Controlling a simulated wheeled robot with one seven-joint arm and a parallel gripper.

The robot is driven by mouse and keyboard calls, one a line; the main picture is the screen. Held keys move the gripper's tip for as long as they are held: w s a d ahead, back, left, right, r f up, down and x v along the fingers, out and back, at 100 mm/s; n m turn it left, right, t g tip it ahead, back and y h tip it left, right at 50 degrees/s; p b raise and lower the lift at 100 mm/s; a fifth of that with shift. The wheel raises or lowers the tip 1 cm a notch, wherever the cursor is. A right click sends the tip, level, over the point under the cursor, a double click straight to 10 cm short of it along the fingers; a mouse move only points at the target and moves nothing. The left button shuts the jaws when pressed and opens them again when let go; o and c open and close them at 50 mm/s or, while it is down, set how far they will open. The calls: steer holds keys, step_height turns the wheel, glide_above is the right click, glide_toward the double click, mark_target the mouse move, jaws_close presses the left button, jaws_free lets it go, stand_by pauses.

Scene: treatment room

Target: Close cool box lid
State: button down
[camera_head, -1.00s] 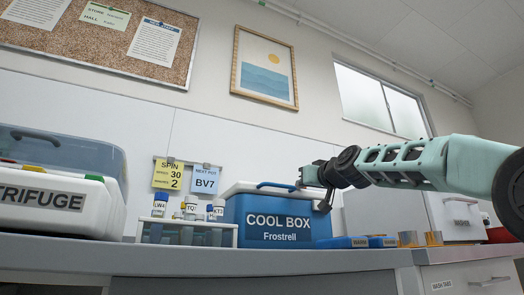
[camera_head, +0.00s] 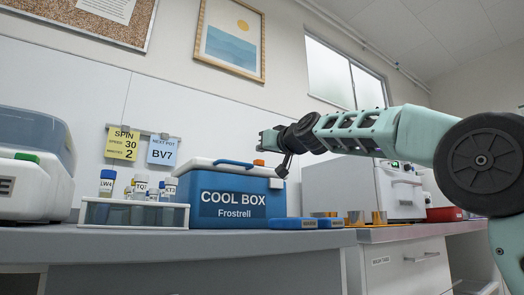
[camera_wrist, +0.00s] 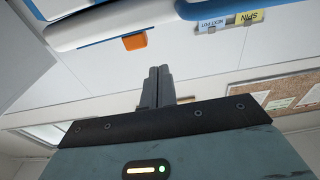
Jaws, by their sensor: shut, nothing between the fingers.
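The cool box (camera_head: 238,208) is blue with a white lid (camera_head: 200,170), a blue handle (camera_head: 233,163) and an orange tab (camera_head: 258,162). It stands on the counter. The lid lies on the box and looks down, though I cannot tell whether it is fully seated. My gripper (camera_head: 263,138) is above the right part of the lid, apart from it. In the wrist view its fingers (camera_wrist: 157,72) are together and empty, with the orange tab (camera_wrist: 135,41) and the white and blue lid edge (camera_wrist: 100,27) beyond them.
A rack of vials (camera_head: 135,214) stands left of the cool box, and a centrifuge (camera_head: 35,165) is farther left. Blue flat packs (camera_head: 293,223) and copper-coloured cylinders (camera_head: 367,217) lie to the right. A white machine (camera_head: 385,188) stands behind. Notes (camera_head: 143,146) hang on the wall.

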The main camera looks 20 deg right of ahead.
steer(key=s+d+f+b, duration=0.1)
steer(key=s+f+b, duration=0.2)
steer(key=s+b, duration=0.2)
steer(key=v, duration=0.3)
steer(key=shift+s, duration=0.2)
